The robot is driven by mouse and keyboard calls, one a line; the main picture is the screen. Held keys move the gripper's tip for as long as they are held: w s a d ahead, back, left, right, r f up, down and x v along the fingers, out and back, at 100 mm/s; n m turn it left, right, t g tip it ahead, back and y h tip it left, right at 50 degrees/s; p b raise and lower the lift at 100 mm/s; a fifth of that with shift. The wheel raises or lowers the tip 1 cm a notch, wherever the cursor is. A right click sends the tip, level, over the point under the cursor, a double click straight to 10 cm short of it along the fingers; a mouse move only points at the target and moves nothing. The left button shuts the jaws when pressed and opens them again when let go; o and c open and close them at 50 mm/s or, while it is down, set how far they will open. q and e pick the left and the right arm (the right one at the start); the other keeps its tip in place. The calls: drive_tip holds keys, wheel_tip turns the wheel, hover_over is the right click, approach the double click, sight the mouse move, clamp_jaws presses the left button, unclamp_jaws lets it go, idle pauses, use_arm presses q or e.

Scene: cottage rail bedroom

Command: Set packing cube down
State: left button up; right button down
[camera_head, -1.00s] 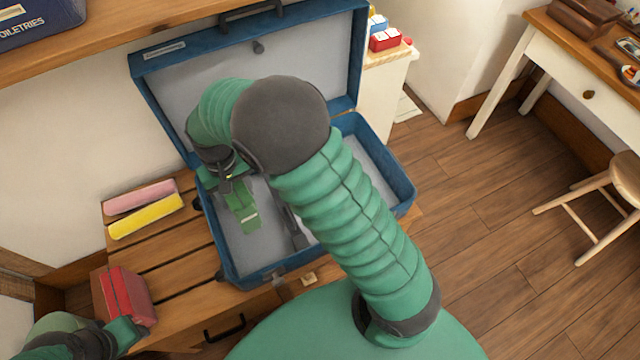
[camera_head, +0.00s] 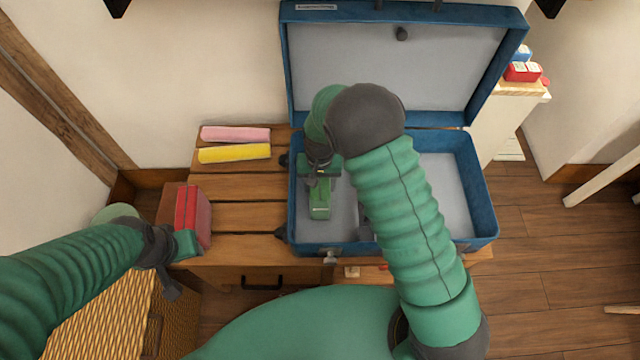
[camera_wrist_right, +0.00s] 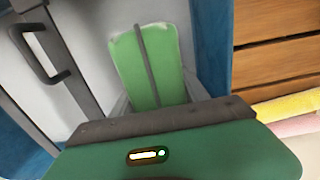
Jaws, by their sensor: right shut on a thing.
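A green packing cube (camera_wrist_right: 165,72) with a dark line along it shows in the right wrist view, against the suitcase's grey lining. My right gripper (camera_head: 320,182) is shut on it, over the left part of the open blue suitcase (camera_head: 470,185). In the head view a green piece (camera_head: 319,207) shows below the wrist; whether its underside touches the suitcase floor is hidden. A red packing cube (camera_head: 196,215) with a dark stripe stands at the bench's left end. My left gripper (camera_head: 180,262) is beside it; its jaw opening is unclear.
The slatted wooden bench (camera_head: 245,188) carries the suitcase. A pink roll (camera_head: 235,134) and a yellow roll (camera_head: 234,153) lie at its back left. The suitcase lid (camera_head: 440,70) stands open behind. A white cabinet (camera_head: 500,125) with small red and blue boxes is at right.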

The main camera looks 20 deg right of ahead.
drive_tip(key=c, duration=1)
unclamp_jaws()
drive_tip(key=shift+d, duration=0.1)
drive_tip(key=o, duration=0.4)
drive_tip(key=shift+d+f, duration=0.1)
drive_tip(key=shift+d, duration=0.1)
use_arm(q)
drive_tip(key=shift+d, duration=0.3)
use_arm(e)
drive_tip(key=shift+a, duration=0.1)
